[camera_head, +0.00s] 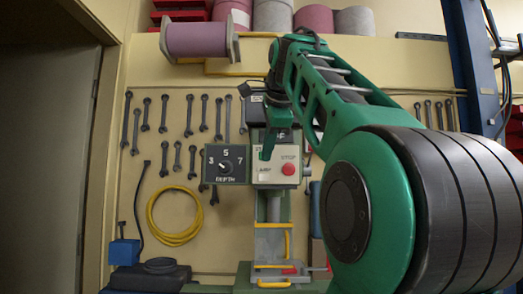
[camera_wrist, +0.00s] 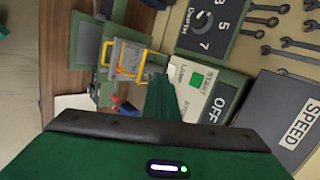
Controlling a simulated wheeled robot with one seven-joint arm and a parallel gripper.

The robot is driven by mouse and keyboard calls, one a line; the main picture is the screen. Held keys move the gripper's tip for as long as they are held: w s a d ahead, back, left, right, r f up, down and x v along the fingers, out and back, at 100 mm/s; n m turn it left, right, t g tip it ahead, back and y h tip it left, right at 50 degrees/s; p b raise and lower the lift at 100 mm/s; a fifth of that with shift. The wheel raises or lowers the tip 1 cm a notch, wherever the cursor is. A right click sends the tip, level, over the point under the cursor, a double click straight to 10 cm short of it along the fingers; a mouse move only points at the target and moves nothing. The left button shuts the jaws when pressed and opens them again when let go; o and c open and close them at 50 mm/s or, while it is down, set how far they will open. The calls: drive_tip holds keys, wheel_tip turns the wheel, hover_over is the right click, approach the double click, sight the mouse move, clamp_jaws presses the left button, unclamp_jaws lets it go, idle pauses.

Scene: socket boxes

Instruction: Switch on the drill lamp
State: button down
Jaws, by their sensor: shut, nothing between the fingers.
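The drill's pale control panel (camera_head: 289,181) faces me in the head view, with a red STOP button (camera_head: 288,169) at right and a LAMP label at lower left. In the wrist view the panel (camera_wrist: 185,94) appears turned, with a green START button (camera_wrist: 197,79) and the LAMP label. My gripper (camera_head: 266,155) is shut and empty, its tips pointing down in front of the panel's left part. In the wrist view my gripper (camera_wrist: 158,80) overlaps the panel edge near LAMP. The lamp switch is not visible; contact cannot be told. An OFF sign (camera_wrist: 218,103) adjoins the panel.
A dark DEPTH dial box (camera_head: 225,164) is just left of the panel. Below are the drill column and a yellow-handled vise (camera_wrist: 125,60). A grey SPEED box (camera_wrist: 285,110) lies beside the OFF sign. Wrenches and a yellow cable coil (camera_head: 174,216) hang on the wall.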

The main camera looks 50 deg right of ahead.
drive_tip(key=shift+w+d+f, duration=0.7)
drive_tip(key=shift+w+d, duration=0.2)
drive_tip(key=shift+w, duration=0.25)
drive_tip(key=shift+w+d+f, duration=0.75)
drive_tip(key=shift+w+d, duration=0.15)
drive_tip(key=shift+w, duration=0.2)
drive_tip(key=shift+w+d+f, duration=0.7)
drive_tip(key=shift+w+d, duration=0.2)
drive_tip(key=shift+w, duration=0.25)
drive_tip(key=shift+w, duration=0.1)
